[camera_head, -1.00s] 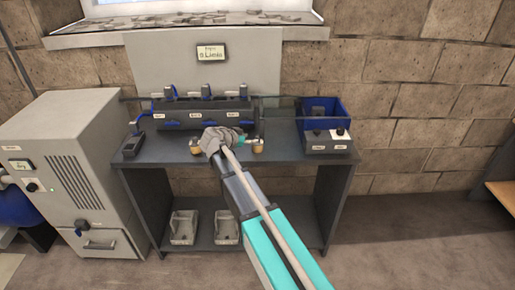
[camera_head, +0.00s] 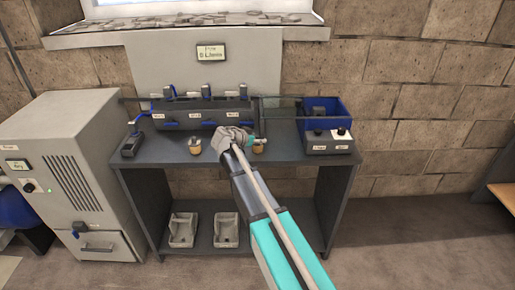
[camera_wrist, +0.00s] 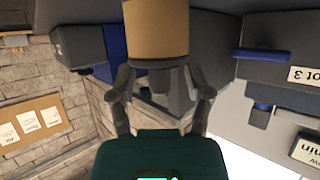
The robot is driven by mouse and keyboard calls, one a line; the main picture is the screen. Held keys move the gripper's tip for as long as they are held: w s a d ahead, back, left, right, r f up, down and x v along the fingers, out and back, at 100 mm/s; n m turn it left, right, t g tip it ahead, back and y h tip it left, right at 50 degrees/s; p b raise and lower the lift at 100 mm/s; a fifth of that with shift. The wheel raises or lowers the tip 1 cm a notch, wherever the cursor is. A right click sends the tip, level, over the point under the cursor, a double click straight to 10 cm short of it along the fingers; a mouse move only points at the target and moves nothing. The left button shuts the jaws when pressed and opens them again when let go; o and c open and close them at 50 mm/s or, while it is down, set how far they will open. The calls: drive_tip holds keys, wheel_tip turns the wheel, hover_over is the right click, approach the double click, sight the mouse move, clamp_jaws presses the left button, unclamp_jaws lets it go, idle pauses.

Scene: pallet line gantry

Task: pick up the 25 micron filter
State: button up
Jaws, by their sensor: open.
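Two small tan cylinders with dark tops stand on the grey bench: a left one (camera_head: 195,147) and a right one (camera_head: 259,147). I cannot read a micron marking on either, so I cannot tell which is the 25 micron filter. My gripper (camera_head: 256,141) is over the bench close to the right cylinder and partly covers it. In the wrist view a tan cylinder (camera_wrist: 156,32) fills the top middle, just beyond the fingertips of my gripper (camera_wrist: 160,80). The fingers are spread apart, with nothing visibly clamped between them.
A dark manifold (camera_head: 200,113) with several levers stands behind on the bench (camera_head: 175,158). A blue bin (camera_head: 334,108) and a control box (camera_head: 328,146) are at the right. A small dark box (camera_head: 132,145) is at the left. Two grey trays (camera_head: 183,232) sit on the lower shelf.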

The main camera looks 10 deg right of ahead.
idle(0.4)
clamp_jaws()
